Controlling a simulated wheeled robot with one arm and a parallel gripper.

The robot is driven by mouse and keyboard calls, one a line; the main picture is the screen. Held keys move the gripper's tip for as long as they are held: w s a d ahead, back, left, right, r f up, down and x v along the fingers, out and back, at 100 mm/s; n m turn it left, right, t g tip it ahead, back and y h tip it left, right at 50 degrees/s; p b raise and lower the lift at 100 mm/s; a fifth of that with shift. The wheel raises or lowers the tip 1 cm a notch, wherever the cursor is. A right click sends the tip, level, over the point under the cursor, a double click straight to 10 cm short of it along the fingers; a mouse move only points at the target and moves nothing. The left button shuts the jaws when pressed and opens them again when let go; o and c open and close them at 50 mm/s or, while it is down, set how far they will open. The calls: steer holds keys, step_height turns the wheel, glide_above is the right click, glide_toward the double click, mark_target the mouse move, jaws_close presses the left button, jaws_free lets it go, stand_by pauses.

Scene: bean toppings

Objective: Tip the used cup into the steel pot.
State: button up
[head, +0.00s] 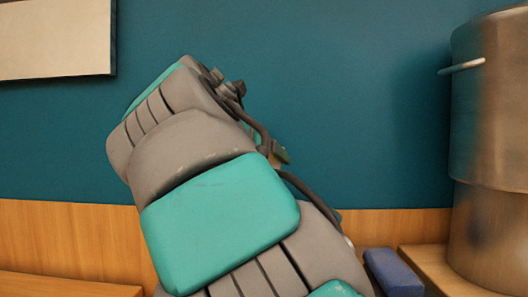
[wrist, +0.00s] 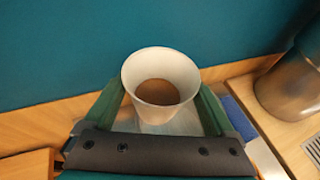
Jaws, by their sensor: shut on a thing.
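The used cup (wrist: 137,70) is white and holds brown liquid or residue inside. In the wrist view it sits between the two green fingers of my gripper (wrist: 159,108), which is shut on it. The cup looks roughly upright, its open top toward the wrist camera. The steel pot (head: 495,110) is tall and stands at the right edge of the head view; its lower part also shows in the wrist view (wrist: 290,86), to the right of the cup and apart from it. In the head view my arm hides the cup and the fingers.
A wooden counter (head: 432,262) carries the pot at the right. A blue object (head: 393,272) lies beside it, left of the pot. A teal wall (head: 350,100) with wood panelling stands behind. A pale framed panel (head: 55,38) hangs at the upper left.

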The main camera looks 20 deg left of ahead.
mark_target(277, 167)
steer(key=shift+f, duration=0.65)
steer(key=m+y, duration=0.1)
steer(key=r+m+g+y, duration=0.1)
steer(key=m, duration=0.1)
steer(key=shift+a+y, duration=0.1)
steer(key=shift+y, duration=0.3)
steer(key=m+y, duration=0.1)
steer(key=d+f+m+g+y, duration=0.1)
steer(key=shift+w+y+b, duration=0.1)
steer(key=shift+y+b, duration=0.2)
steer(key=shift+b, duration=0.1)
steer(key=shift+w+d+f+m+g+y+b, duration=0.15)
steer(key=shift+d+f+m+g+y+b, duration=0.2)
steer(key=shift+f+m+y+b, duration=0.4)
steer(key=shift+d+m+y+b, duration=0.3)
steer(key=shift+m+y+b, duration=0.05)
steer(key=shift+m+b, duration=0.2)
steer(key=shift+w+d+f+m+y+b, duration=0.25)
steer(key=shift+d+f+m+y+b, duration=0.4)
steer(key=shift+m+y+b, duration=0.5)
steer(key=shift+w+d+f+m+y+b, duration=0.25)
steer(key=shift+d+f+m+y+b, duration=0.25)
steer(key=shift+d+m+y+b, duration=0.6)
steer(key=shift+a, duration=0.35)
